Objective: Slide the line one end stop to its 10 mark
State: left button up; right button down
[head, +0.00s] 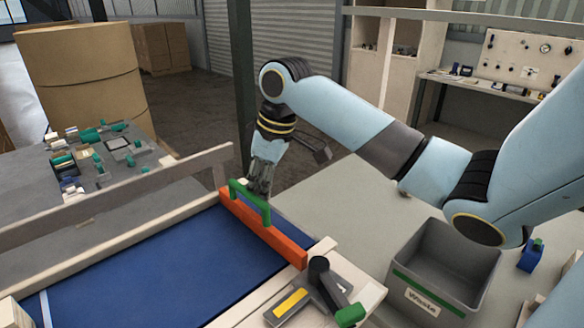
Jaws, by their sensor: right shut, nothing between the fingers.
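The end stop is an orange bar (283,244) lying across the blue belt (150,270) near its far right end. A green handle (266,214) stands up from the bar. My right gripper (260,186) points down at the handle's far side, with its fingers shut and empty. Its fingertips are partly hidden by the handle, and I cannot tell whether they touch it. I cannot make out a 10 mark. My left gripper is not in view.
Wooden rails (120,200) edge the belt. A black lever with a green grip (350,315) stands near the front rail. A grey waste bin (450,265) is at the right. A grey table with small parts (125,175) stands at the left.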

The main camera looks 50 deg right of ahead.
jog(key=shift+w+a+p, duration=0.15)
jog(key=shift+a+p, duration=0.25)
jog(key=shift+a, duration=1.05)
jog(key=shift+w+a+p, duration=0.2)
jog(key=shift+a+p, duration=0.25)
jog(key=shift+a, duration=0.95)
jog(key=shift+w+a+p, duration=0.15)
jog(key=shift+a+p, duration=0.25)
jog(key=shift+a, duration=1.05)
jog(key=shift+s+d+r, duration=0.1)
jog(key=shift+d, duration=0.95)
notch_tip(320, 180, up, 9)
dwell(0.5)
dwell(0.5)
